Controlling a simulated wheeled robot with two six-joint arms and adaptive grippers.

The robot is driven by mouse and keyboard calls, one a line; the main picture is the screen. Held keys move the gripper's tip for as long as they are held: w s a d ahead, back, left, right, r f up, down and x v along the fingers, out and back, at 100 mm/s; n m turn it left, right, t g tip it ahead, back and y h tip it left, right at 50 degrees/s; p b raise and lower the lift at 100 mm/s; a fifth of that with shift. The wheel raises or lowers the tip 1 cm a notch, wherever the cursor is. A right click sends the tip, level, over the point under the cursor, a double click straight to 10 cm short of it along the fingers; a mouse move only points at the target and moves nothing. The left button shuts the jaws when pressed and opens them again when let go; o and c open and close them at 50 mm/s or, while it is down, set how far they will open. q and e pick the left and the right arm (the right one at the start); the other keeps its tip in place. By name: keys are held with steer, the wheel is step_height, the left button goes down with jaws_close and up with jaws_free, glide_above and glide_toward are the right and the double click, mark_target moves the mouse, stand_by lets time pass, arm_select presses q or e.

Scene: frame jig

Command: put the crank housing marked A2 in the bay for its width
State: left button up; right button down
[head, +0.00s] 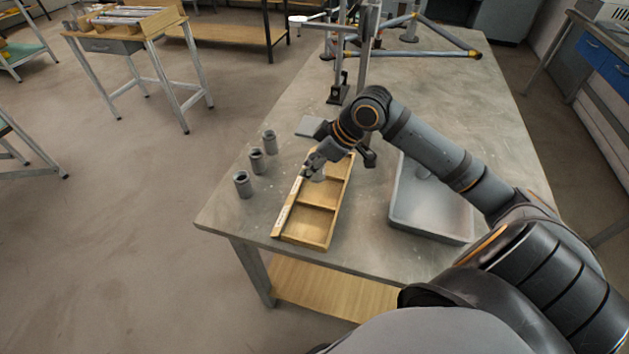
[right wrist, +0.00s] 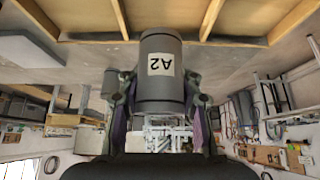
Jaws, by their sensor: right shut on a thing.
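The crank housing marked A2 (right wrist: 160,88) is a grey cylinder with a white label, which reads upside down in the right wrist view. My right gripper (right wrist: 157,108) is shut on it, one finger on each side. In the head view my right gripper (head: 314,171) is over the far part of the wooden tray (head: 344,193), and the housing is hard to make out there. The tray is split into bays by dividers, with pale labels along its left edge, too small to read. I cannot tell how high the housing is above the tray. My left gripper is not in view.
Three grey cylinders (head: 256,161) stand upright in a row left of the tray. A grey bin (head: 432,235) sits to the right, below my arm. The table's left edge is close to the cylinders.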

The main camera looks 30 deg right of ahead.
mark_target(315, 181)
steer(key=shift+s+d+f, duration=0.15)
steer(key=shift+s+f, duration=0.1)
steer(key=shift+f, duration=0.05)
steer(key=shift+s+f, duration=0.1)
steer(key=shift+f, duration=0.2)
steer(key=shift+s+f+p, duration=0.15)
steer(key=shift+s+p, duration=0.1)
steer(key=shift+p, duration=0.25)
step_height(315, 181, down, 3)
steer(key=shift+f+b, duration=0.2)
steer(key=shift+b, duration=0.1)
steer(key=c, duration=0.9)
jaws_free()
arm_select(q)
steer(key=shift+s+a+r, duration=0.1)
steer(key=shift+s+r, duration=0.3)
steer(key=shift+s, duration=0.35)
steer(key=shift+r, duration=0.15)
arm_select(e)
steer(key=shift+s+d+r, duration=0.1)
steer(key=shift+r, duration=0.05)
